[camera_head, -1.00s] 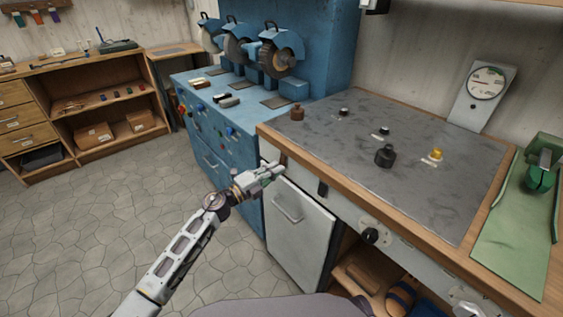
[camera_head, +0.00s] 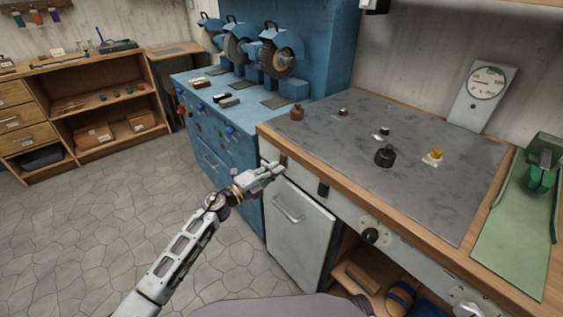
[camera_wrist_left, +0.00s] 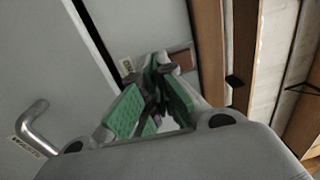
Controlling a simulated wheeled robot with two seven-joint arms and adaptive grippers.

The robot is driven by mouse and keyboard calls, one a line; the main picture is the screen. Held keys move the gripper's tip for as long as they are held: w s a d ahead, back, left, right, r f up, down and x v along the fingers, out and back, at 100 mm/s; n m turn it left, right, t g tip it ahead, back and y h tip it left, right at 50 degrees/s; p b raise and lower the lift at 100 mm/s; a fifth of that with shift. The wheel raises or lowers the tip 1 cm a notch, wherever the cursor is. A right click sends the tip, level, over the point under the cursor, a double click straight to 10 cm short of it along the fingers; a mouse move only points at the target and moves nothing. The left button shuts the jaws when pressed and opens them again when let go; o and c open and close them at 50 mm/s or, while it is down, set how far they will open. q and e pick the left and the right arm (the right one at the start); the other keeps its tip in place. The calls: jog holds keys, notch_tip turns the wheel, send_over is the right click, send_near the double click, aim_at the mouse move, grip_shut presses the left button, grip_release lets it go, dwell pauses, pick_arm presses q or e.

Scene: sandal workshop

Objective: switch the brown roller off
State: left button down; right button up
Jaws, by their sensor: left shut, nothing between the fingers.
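My left gripper (camera_head: 275,171) is at the front of the grey-topped bench, near its left corner, with its fingers shut and empty. In the left wrist view the green-padded fingers (camera_wrist_left: 164,70) reach the grey front panel. A small brown rectangular switch piece (camera_wrist_left: 181,57) is on that panel right at the fingertips, partly hidden by them. A small label sits to its left. I cannot tell whether they touch or which way the switch is set. Several wheels, the nearest brownish (camera_head: 279,60), stand on the blue machine (camera_head: 237,160). My right gripper is out of view.
The grey bench top (camera_head: 330,140) holds several small knob-like pieces, including a black one (camera_head: 385,157) and a yellow one (camera_head: 435,154). A cabinet door (camera_head: 300,235) with a bar handle is below the gripper. The floor at left is clear.

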pick_arm(q)
jog(key=shift+w+d, duration=0.1)
jog(key=shift+d, duration=0.05)
dwell(0.4)
jog(key=shift+w+d, duration=0.15)
jog(key=shift+d, duration=0.05)
dwell(0.3)
jog(key=p+v, duration=0.2)
jog(key=v, duration=0.6)
jog(key=shift+r, duration=0.45)
dwell(0.4)
jog(key=shift+a, duration=0.1)
dwell(0.4)
